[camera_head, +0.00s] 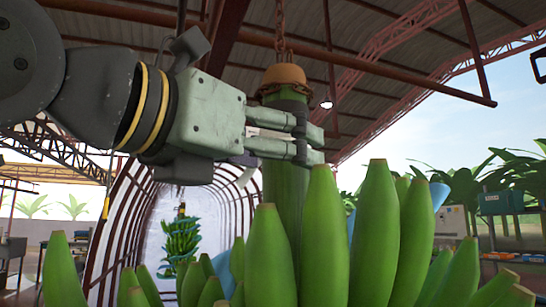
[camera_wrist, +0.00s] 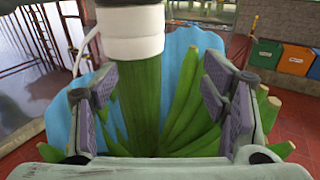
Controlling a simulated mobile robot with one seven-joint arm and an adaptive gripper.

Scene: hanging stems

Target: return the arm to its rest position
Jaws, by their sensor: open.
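A thick green stem (camera_head: 287,200) hangs upright from a chain, with an orange-brown cap (camera_head: 284,78) at its top. Large green bananas (camera_head: 375,240) surround its lower part. My gripper (camera_head: 312,146) reaches in from the left and crosses in front of part of the stem, just below the cap. In the wrist view my gripper (camera_wrist: 160,88) is open, with its padded fingers spread to either side. The stem (camera_wrist: 140,105) shows in the gap, left of centre, with clear space to the right finger. I cannot tell whether the left finger touches it.
A white band (camera_wrist: 130,35) wraps the stem in the wrist view, and blue sheeting (camera_wrist: 65,125) lies behind the bananas. Another bunch (camera_head: 181,240) hangs farther back near an arched tunnel frame. Coloured bins (camera_wrist: 297,60) stand far right. Roof beams cross above.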

